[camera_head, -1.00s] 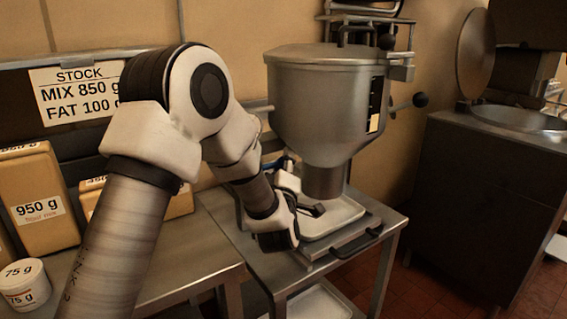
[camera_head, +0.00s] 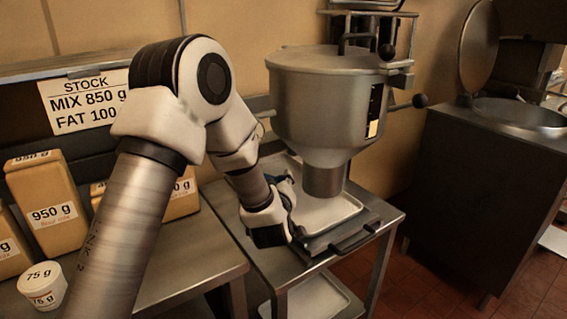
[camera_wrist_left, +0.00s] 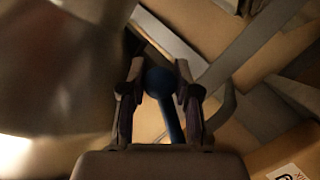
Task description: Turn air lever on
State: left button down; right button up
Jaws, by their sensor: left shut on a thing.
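The air lever is a blue stick with a round blue knob (camera_wrist_left: 158,82), in the middle of the left wrist view between my fingers. My left gripper (camera_wrist_left: 160,72) is shut on it, with one dark finger on each side of the knob. In the head view the left gripper (camera_head: 287,200) is low beside the steel hopper (camera_head: 326,105), over the left side of the small stand. Only a bit of blue (camera_head: 283,180) shows there, behind my wrist. My right gripper is not in view.
A white tray (camera_head: 335,208) lies under the hopper's spout on the steel stand (camera_head: 262,268). A black-knobbed handle (camera_head: 419,101) sticks out at the hopper's right. Boxes (camera_head: 48,210) and a tub (camera_head: 42,285) stand on the left table. A dark cooker (camera_head: 480,190) stands right.

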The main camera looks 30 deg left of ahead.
pick_arm(q)
jog(key=s+a+f+m+g+p, duration=0.2)
jog(key=s+m+g+p, duration=0.4)
jog(key=p, duration=1.1)
jog(key=shift+s+a+f+m+g+y+p, duration=0.3)
jog(key=shift+a+f+g+p, duration=0.1)
jog(key=shift+f+g, duration=0.55)
jog(key=c, duration=0.8)
grip_release()
jog(key=v, duration=1.2)
jog(key=shift+w+r, duration=0.1)
